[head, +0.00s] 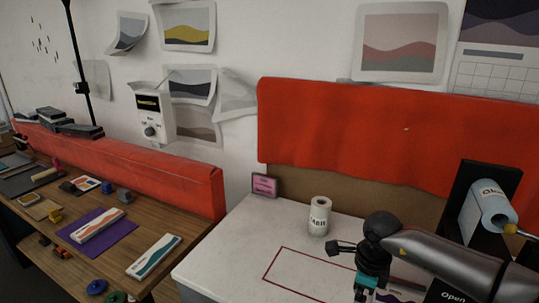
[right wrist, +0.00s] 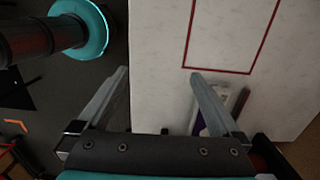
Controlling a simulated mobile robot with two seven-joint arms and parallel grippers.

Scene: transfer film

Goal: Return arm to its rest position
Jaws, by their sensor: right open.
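My right arm comes in from the right in the head view, bent over the white table (head: 225,250). My right gripper (right wrist: 160,76) is open in the right wrist view, with nothing between its fingers. Its fingertips are near the table's edge, with dark floor to the left and the white top to the right. A white roll with dark lettering (head: 319,220) stands upright on the table, apart from my arm. A pale blue roll (head: 488,204) is on a black holder (head: 472,178) at the right. My left gripper does not show in either view.
A red outlined rectangle (head: 272,263) marks the white table and also shows in the right wrist view (right wrist: 222,71). A pink sign (head: 264,186) stands at the back. A wooden bench (head: 140,212) with several small items is at left. Red panels (head: 350,130) stand behind.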

